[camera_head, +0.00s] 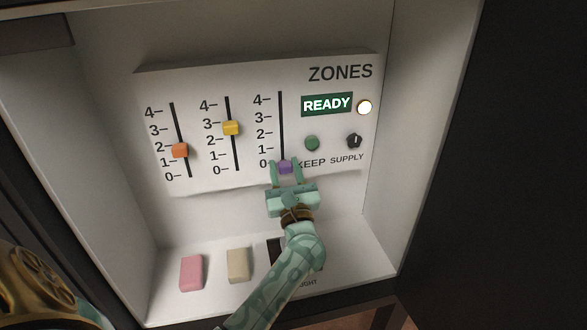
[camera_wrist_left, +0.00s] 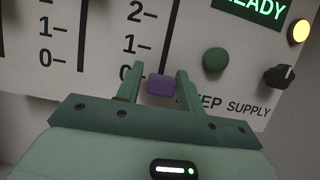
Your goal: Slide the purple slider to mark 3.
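The purple slider (camera_head: 285,167) is at the bottom of the third track, at mark 0, on the white ZONES panel (camera_head: 230,75). It also shows in the left wrist view (camera_wrist_left: 161,85). My left gripper (camera_head: 286,166) is at the slider with its two fingers apart, one on each side of it. In the left wrist view, my left gripper (camera_wrist_left: 160,82) shows a gap between each finger and the slider. Mark 3 (camera_head: 261,117) is higher up on the same scale. My right gripper cannot be made out in either view.
An orange slider (camera_head: 180,150) and a yellow slider (camera_head: 230,128) sit on the tracks to the left. A green button (camera_head: 312,143), a black knob (camera_head: 354,141) and a lit lamp (camera_head: 364,107) are to the right. Pink (camera_head: 191,273) and beige (camera_head: 238,265) blocks are below.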

